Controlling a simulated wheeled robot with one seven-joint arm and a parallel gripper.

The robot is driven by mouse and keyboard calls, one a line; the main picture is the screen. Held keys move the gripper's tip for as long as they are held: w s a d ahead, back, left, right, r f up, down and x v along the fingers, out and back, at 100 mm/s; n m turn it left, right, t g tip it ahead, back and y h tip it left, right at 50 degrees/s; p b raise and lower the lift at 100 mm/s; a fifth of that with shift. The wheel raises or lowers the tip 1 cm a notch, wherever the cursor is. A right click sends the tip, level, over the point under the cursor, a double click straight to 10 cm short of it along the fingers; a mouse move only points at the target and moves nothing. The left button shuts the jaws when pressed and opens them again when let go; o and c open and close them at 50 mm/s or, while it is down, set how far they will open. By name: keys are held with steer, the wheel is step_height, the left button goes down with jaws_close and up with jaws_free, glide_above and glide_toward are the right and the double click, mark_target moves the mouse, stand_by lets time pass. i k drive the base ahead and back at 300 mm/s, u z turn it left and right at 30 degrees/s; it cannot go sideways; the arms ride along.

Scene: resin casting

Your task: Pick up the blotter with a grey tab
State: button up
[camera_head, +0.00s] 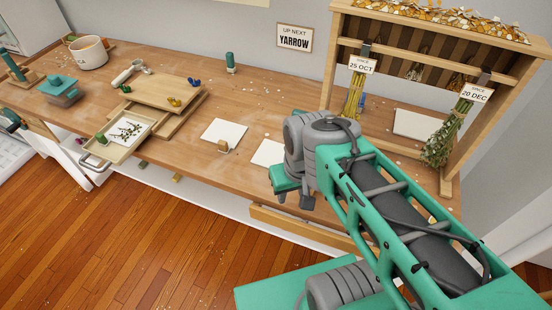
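A white blotter (224,132) lies flat on the wooden workbench, with a small tan tab or block (222,146) at its front edge. A second white blotter (268,151) lies to its right, partly hidden behind my arm; no tab shows on its visible part. My gripper (294,198) is at the bench's front edge, right of the second blotter. Its fingers are mostly hidden by my wrist, and nothing shows in it.
A wooden rack (448,152) with hanging dried bunches stands at the right. A pulled-out tray (96,156) holds a sheet with a plant sprig. A stepped board (163,90), a white pot (88,50) and teal tools stand at the left. A drawer front (300,230) juts below the bench.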

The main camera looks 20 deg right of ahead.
mark_target(270, 153)
steer(key=u, duration=0.55)
steer(key=k, duration=1.25)
steer(key=u, duration=0.9)
steer(key=i, duration=0.7)
steer(key=u, duration=0.6)
